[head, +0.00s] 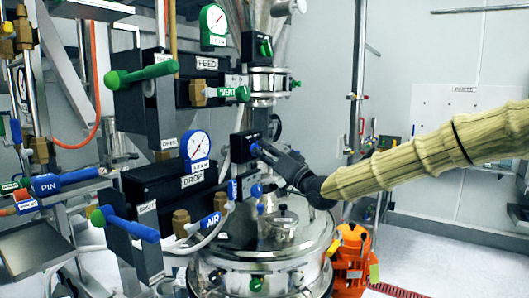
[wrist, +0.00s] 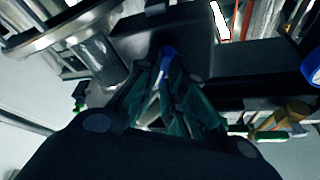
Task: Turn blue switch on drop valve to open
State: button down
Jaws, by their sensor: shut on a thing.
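The blue switch (head: 254,149) sits on a small black box (head: 240,147) behind the black unit labelled DROP (head: 165,185). My gripper (head: 262,150) reaches in from the right, with its fingertips at the switch. In the wrist view, my gripper (wrist: 166,70) is shut on the blue switch (wrist: 168,52), which shows between the fingertips. The fingers hide part of the switch, so its exact angle is hard to read. My arm stretches to the right in its beige sleeve.
A blue-ringed gauge (head: 196,146) stands on the DROP unit. The FEED unit (head: 208,64) with its green handle is above. A blue lever (head: 130,225) and AIR valve (head: 211,221) are lower left. A shiny steel vessel (head: 285,262) lies below my gripper. An orange device (head: 351,262) is at right.

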jog(key=shift+r, duration=0.5)
jog(key=c, duration=1.6)
grip_release()
jog(key=shift+w, duration=0.1)
jog(key=shift+c, duration=0.2)
jog(key=shift+o, duration=0.6)
jog(key=shift+f, duration=0.3)
jog(key=shift+a+f, duration=0.1)
jog(key=shift+f, duration=0.05)
jog(key=v, duration=1.2)
